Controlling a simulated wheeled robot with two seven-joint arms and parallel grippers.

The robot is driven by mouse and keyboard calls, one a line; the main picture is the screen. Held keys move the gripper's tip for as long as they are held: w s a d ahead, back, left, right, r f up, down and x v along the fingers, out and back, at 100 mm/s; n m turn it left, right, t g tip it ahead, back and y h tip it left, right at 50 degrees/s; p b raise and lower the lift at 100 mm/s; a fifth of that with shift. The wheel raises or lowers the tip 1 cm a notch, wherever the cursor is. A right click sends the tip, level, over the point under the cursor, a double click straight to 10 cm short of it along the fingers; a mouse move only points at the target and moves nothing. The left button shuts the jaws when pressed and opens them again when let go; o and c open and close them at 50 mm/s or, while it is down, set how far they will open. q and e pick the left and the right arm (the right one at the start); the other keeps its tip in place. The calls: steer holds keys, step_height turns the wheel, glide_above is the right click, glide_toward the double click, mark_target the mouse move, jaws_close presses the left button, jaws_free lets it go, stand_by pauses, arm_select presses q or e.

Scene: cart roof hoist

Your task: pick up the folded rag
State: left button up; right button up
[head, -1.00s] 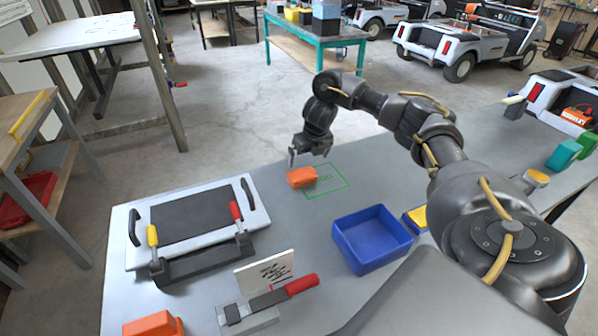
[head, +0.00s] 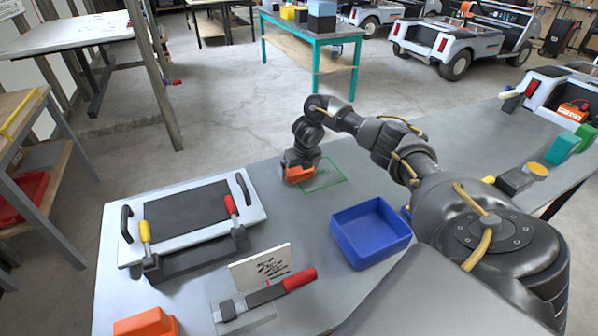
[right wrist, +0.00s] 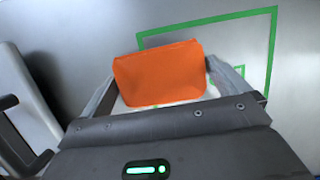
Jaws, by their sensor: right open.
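The folded rag (head: 297,175) is an orange block-like bundle on the grey bench, at the left edge of a green outlined rectangle (head: 324,179). In the right wrist view the rag (right wrist: 160,74) lies between the two fingers. My right gripper (head: 298,169) is low over the rag, with its open jaws one on each side of it. In the right wrist view the left finger shows a small gap or light contact at the rag; I cannot tell which. The right finger is close beside it. My left gripper is not in view.
A blue bin (head: 370,236) stands right of the rag. A white panel with black handles (head: 190,220) lies to the left. A red-handled clamp tool (head: 265,294) and another orange item (head: 146,323) are in front. Bench between is clear.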

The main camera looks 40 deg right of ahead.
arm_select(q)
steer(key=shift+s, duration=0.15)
arm_select(e)
steer(key=c, duration=0.7)
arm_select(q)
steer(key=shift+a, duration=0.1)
arm_select(e)
steer(key=shift+r, duration=0.1)
steer(key=shift+r, duration=0.6)
steer(key=shift+r+b, duration=0.4)
steer(key=shift+r, duration=0.35)
arm_select(q)
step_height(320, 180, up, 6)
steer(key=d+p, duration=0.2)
steer(key=p, duration=0.5)
arm_select(e)
steer(key=s+a+r, duration=0.9)
steer(key=a+r, duration=0.1)
steer(key=shift+s+a, duration=0.2)
steer(key=shift+s, duration=0.05)
